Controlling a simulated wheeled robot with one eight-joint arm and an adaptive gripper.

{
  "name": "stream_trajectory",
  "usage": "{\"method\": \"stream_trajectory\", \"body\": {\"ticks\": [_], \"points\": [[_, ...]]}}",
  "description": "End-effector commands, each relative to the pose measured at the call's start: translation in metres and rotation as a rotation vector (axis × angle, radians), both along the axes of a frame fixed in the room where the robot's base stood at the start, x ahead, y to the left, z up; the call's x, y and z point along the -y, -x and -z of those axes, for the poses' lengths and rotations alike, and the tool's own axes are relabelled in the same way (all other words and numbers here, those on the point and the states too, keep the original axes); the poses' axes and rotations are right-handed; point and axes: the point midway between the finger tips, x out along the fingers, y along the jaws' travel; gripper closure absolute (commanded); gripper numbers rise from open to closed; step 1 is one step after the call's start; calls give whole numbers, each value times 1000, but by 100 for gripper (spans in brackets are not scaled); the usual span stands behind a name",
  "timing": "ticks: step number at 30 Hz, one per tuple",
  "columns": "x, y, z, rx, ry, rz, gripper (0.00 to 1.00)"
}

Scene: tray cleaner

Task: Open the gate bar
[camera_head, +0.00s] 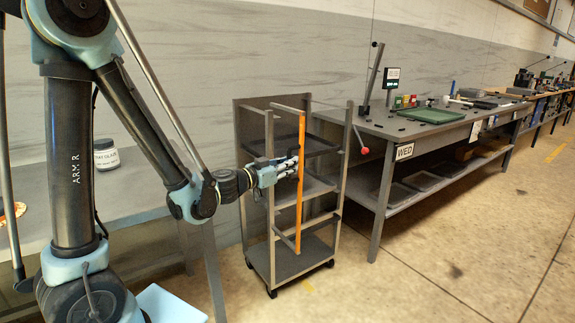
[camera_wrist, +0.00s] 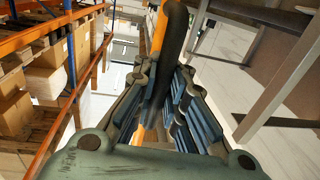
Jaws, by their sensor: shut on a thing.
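The gate bar (camera_head: 300,200) is a tall, thin orange upright at the front of a grey wheeled cart (camera_head: 274,265). Short rods join its top and bottom toward the cart's left post. My gripper (camera_head: 288,167) reaches in from the left and is at the bar about mid-height. In the wrist view, my gripper (camera_wrist: 160,105) has its blue-padded fingers closed around a dark handle (camera_wrist: 174,45), with the orange bar (camera_wrist: 158,30) right beside and behind it. The exact contact is partly hidden by the fingers.
Another table (camera_head: 130,190) is at the left behind my arm. The floor in front is clear.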

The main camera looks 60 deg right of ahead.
Motion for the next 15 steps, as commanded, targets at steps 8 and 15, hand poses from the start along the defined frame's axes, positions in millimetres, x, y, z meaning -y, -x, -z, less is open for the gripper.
{"method": "stream_trajectory", "body": {"ticks": [8, 15], "points": [[-2, 4, 0, 0, 0, 9, 68], [-1, 3, 0, 0, 0, 7, 68]]}}
